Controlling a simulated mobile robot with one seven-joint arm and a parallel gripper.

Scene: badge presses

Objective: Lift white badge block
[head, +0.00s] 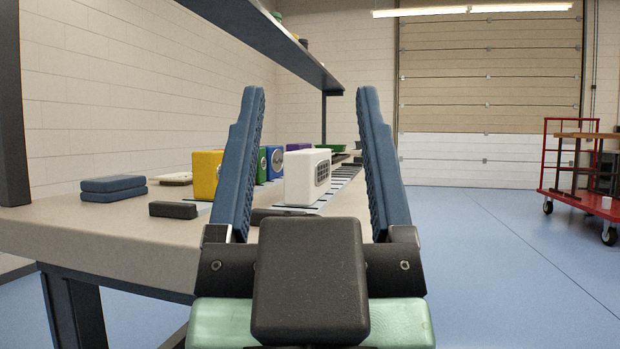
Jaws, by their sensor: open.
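The white badge block (307,177) stands upright on the bench, with a dark oval grille-like patch on its right face. It shows between the two blue fingers of my gripper (312,100), farther off than the fingertips as far as I can tell. My gripper is open and empty, its fingers pointing up in the picture. The left finger partly covers the blocks behind it. No contact between fingers and block shows.
Yellow (206,175), green (261,166), blue (275,162) and purple (298,147) items stand left of and behind the white block. Folded blue pads (113,185) and a dark bar (173,210) lie on the bench (110,222). A shelf (270,38) overhangs. Open floor lies right.

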